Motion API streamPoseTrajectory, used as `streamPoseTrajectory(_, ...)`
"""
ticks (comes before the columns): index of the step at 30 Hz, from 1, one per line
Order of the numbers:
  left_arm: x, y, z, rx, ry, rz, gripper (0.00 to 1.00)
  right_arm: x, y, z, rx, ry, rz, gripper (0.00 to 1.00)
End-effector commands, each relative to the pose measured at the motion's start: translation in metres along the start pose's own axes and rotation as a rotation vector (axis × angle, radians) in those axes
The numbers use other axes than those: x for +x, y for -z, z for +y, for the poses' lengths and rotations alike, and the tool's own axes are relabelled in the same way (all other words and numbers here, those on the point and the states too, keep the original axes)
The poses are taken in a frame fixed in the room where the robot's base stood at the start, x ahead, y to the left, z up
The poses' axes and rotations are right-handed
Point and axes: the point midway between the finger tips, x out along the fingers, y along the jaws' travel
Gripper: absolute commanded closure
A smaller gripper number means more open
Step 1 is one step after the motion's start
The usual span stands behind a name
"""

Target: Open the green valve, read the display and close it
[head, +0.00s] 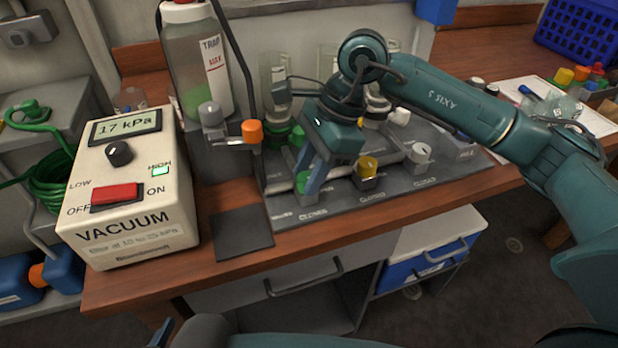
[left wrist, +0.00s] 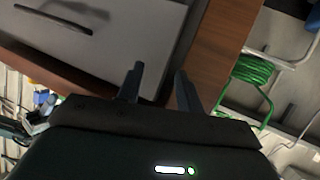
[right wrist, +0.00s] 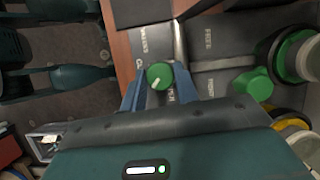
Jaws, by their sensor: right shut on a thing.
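The green valve (head: 302,182) is the front left knob on the grey manifold panel, partly hidden by my right gripper in the head view. In the right wrist view the round green knob (right wrist: 160,76) with a pale mark sits between the fingers. My right gripper (head: 311,184) is shut on it from above. The display (head: 125,127) on the white vacuum box reads 17 kPa. My left gripper (left wrist: 158,84) is open and empty, fingers apart, near the bench's front edge; the head view shows only a little of it at the bottom edge.
The vacuum box (head: 130,205) has a red rocker switch (head: 117,196). A TRAP bottle (head: 197,70) and an orange-handled lever (head: 252,131) stand left of the manifold. A yellow knob (head: 367,167) and white knob (head: 420,152) are right of the gripper. A dark mat (head: 242,235) lies bare.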

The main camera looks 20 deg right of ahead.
Motion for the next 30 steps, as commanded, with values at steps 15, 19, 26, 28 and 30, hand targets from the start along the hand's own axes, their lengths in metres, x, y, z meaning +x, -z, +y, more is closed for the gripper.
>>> streamPoseTrajectory(15,-0.015,0.002,-0.012,0.041,0.032,0.12,0.64,0.002,0.001,0.003,0.444,0.191,0.002,0.93)
streamPoseTrajectory(19,-0.021,0.003,-0.014,0.056,0.04,0.144,0.64,0.002,0.0,0.003,0.545,0.231,0.002,0.93)
streamPoseTrajectory(26,-0.014,-0.01,-0.012,0.085,0.027,0.113,0.64,0.002,-0.001,0.004,0.683,0.287,0.002,0.93)
streamPoseTrajectory(28,-0.01,-0.011,-0.01,0.095,0.02,0.114,0.64,0.001,-0.001,0.004,0.713,0.299,0.002,0.93)
streamPoseTrajectory(30,-0.007,-0.012,-0.01,0.102,0.017,0.112,0.64,0.001,-0.001,0.004,0.738,0.309,0.002,0.93)
